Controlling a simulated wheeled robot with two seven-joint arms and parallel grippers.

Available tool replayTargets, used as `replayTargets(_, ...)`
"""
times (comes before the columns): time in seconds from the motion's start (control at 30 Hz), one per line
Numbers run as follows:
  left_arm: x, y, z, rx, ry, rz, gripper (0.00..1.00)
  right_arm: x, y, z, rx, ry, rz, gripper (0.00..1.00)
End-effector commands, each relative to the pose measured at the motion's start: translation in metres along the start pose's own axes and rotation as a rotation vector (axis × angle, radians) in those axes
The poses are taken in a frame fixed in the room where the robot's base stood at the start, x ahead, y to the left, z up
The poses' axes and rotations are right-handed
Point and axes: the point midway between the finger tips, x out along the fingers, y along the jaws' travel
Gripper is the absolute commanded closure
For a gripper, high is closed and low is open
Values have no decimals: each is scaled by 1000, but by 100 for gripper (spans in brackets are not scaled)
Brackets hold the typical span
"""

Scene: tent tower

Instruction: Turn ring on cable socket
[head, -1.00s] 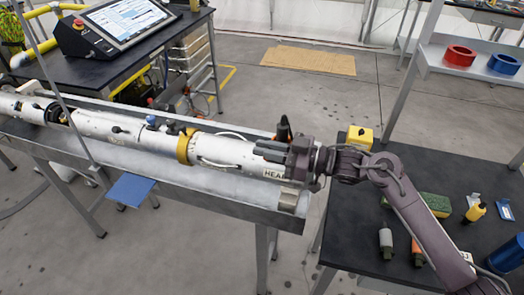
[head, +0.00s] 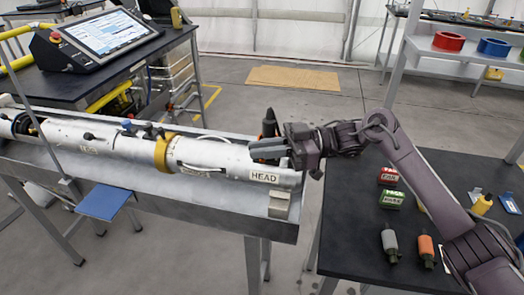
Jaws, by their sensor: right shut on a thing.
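A long white cylindrical tool (head: 215,155) lies in a grey trough, its right end labelled HEAD (head: 264,177). Near this end a dark upright cable socket piece (head: 268,118) with a little orange stands on the tool's far side. My right gripper (head: 262,151) reaches in from the right, with its fingers pointing left at the base of that piece, just above the white tool. It is shut on the ring at that base; the fingers hide the ring itself. My left gripper is not in view.
A blue plate (head: 103,204) juts from the trough's front. A console screen (head: 110,30) stands behind. Open floor lies beyond the trough.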

Motion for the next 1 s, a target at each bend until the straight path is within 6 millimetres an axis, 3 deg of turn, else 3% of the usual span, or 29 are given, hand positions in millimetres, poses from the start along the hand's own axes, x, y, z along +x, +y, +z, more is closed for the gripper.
replayTargets(0.2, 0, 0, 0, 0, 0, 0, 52, 0, 0, -1, -2, 1, 1, 100)
replayTargets(0.23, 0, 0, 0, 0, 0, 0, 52, 0, 0, -1, -2, 1, 1, 84)
replayTargets(0.37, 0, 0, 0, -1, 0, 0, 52, 0, 0, -1, -2, 1, 1, 69)
replayTargets(0.67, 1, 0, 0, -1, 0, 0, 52, -2, 0, 0, -1, 0, 2, 69)
replayTargets(1.0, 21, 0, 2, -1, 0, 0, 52, -54, 1, 2, -1, -2, 5, 69)
